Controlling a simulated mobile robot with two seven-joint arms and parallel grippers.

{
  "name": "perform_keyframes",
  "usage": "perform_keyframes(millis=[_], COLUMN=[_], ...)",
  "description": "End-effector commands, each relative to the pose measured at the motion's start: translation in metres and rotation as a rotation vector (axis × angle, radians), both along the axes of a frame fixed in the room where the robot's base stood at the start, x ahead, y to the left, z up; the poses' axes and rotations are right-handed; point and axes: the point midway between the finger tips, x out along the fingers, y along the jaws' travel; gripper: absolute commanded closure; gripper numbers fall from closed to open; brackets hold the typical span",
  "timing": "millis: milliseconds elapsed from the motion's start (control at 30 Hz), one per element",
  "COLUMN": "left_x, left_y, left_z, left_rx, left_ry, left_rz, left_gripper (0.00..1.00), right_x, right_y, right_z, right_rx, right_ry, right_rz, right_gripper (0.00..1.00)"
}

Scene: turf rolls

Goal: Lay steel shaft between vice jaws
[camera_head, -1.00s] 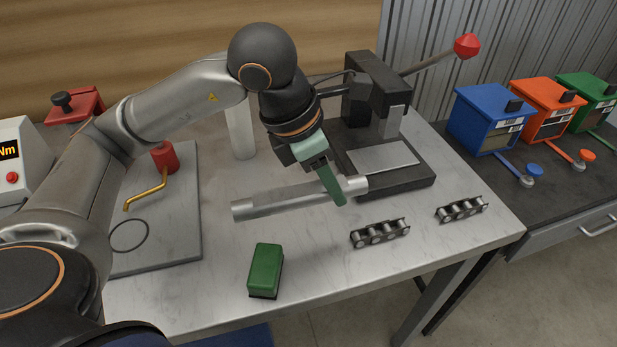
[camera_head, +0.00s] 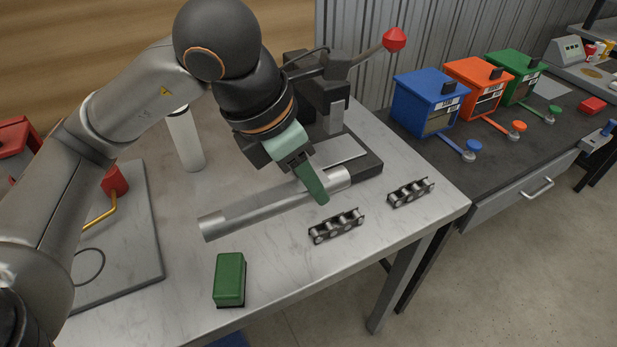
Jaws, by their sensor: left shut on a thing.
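The steel shaft (camera_head: 240,214) is a long bright grey cylinder lying slantwise over the pale bench top, its right end by the press base. My left gripper (camera_head: 312,188), with green fingers, is shut on the shaft near its right end and hides part of it. I cannot tell whether the shaft touches the bench or hangs just above it. My right gripper is out of view. No vice jaws show clearly; a grey part with a blue handle (camera_head: 606,129) is cut off at the right edge.
A black press (camera_head: 366,167) with a red-knobbed lever stands behind the shaft. Two roller chain pieces (camera_head: 337,226) and a green block (camera_head: 229,279) lie in front. Blue (camera_head: 425,105), orange and green boxes stand on the dark bench at right.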

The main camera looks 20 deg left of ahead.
Motion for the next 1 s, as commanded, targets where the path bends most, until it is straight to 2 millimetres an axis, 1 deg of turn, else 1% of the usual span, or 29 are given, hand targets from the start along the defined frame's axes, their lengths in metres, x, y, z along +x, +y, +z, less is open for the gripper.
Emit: perform_keyframes(millis=[33,1000], left_x=[0.001,0.001], left_y=[0.000,0.000], left_z=[0.007,0.057], left_rx=[-0.003,-0.003], left_ry=[-0.004,-0.004], left_rz=[0.000,0.001], left_gripper=[1.00,1.00], right_x=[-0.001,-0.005], right_y=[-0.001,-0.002], right_z=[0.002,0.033], right_rx=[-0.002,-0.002], right_ry=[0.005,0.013], right_rz=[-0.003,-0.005], right_gripper=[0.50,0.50])
